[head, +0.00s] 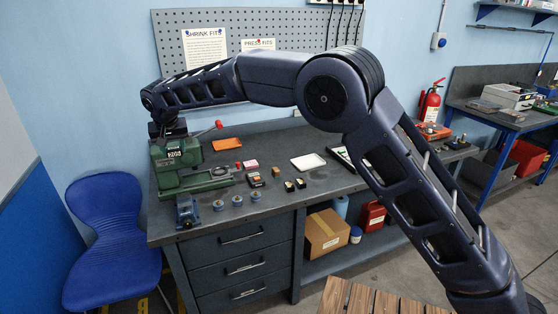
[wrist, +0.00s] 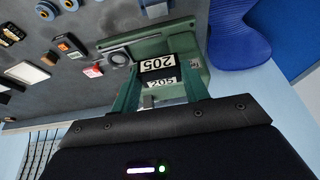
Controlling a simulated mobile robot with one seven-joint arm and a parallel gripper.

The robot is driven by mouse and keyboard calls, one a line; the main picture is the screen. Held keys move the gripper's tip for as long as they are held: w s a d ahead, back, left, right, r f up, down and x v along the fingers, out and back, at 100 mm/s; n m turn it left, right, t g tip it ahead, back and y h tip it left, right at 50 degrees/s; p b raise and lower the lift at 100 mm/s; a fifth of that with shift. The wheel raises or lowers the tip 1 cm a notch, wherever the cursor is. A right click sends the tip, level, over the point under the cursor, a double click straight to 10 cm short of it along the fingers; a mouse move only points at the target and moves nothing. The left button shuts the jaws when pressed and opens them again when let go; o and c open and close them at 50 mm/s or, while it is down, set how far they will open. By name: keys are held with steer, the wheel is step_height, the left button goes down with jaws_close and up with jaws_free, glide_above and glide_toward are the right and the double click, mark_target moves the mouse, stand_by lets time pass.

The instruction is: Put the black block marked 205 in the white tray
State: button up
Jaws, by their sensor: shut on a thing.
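The black block marked 205 (wrist: 158,72) sits between the two green fingers of my gripper (wrist: 163,78) in the wrist view, with white 205 labels facing the camera. My gripper is shut on it. In the head view the block (head: 174,154) shows in front of the green machine, at the left end of the bench; the fingers are hard to make out there. The white tray (head: 308,162) lies flat and looks empty on the middle of the bench, well to the right of the block. It also shows at the left of the wrist view (wrist: 27,72).
The green machine (head: 190,182) with a red-knobbed lever is directly by my gripper. A pegboard (head: 275,42) stands behind the bench.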

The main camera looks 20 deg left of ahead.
steer(key=w+d+m, duration=0.1)
steer(key=w+d, duration=0.2)
steer(key=w, duration=0.5)
steer(key=w+d+m, duration=0.1)
steer(key=w+d, duration=0.1)
steer(key=w, duration=0.5)
steer(key=m+t+h, duration=0.1)
steer(key=m+h, duration=0.2)
steer(key=m, duration=0.3)
glide_above(308, 162)
steer(key=s, duration=0.2)
step_height(308, 162, down, 4)
step_height(308, 162, down, 19)
steer(key=shift+w+d+f, duration=0.1)
steer(key=shift+w, duration=0.05)
steer(key=shift+f, duration=0.1)
steer(key=o, duration=1.2)
